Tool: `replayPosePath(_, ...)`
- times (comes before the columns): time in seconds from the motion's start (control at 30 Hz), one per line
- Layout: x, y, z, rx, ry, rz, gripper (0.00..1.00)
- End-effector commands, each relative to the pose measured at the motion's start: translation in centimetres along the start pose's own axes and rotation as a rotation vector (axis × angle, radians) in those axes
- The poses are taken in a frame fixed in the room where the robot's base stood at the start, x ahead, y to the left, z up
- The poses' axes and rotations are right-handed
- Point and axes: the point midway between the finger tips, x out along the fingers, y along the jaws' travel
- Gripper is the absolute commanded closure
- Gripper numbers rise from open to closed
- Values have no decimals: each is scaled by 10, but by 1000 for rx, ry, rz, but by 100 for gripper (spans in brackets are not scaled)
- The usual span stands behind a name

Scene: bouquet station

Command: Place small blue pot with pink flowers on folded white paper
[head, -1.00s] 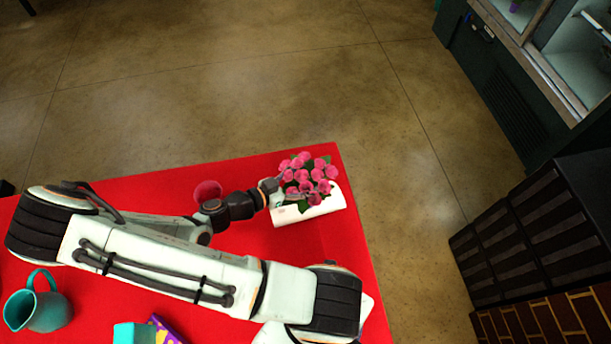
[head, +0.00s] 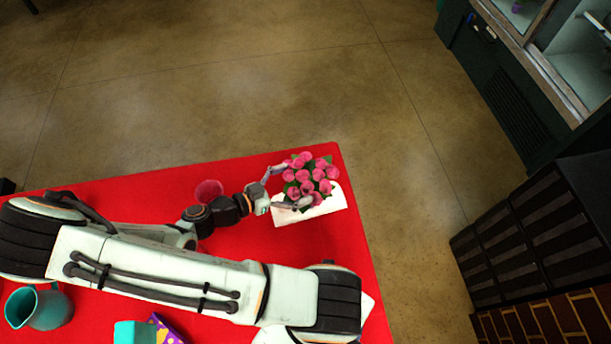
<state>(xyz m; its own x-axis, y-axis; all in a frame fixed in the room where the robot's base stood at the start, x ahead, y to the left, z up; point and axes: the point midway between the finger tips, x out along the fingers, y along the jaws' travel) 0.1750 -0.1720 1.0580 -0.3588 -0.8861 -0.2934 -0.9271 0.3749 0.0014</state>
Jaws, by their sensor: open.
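The pink flowers (head: 310,180) with green leaves stand over the folded white paper (head: 330,206) near the far right corner of the red table. The blue pot is hidden under the blooms from this view. The white paper shows below and to the right of the flowers. My gripper (head: 282,187) is open, with its two fingers spread at the left side of the flowers. One finger is above and one below, close to the blooms; I cannot tell if they touch.
A round pink-red object (head: 208,191) is behind my wrist on the red table (head: 262,165). A teal pitcher (head: 40,308) is at the lower left. A teal box (head: 134,332) and a purple patterned item (head: 166,330) are at the front edge. Bare floor surrounds the table's far side.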

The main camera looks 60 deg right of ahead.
Motion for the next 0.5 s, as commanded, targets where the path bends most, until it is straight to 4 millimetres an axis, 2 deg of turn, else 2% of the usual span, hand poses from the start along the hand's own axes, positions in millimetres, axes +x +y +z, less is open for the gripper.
replayPosePath(0.1, -22, -1, 0, 2, -3, -4, 19)
replayPosePath(0.2, -35, -1, 0, 1, -2, -3, 19)
replayPosePath(0.4, -44, 0, 0, -3, -5, 2, 19)
replayPosePath(0.5, -47, 5, 2, -59, -63, 34, 19)
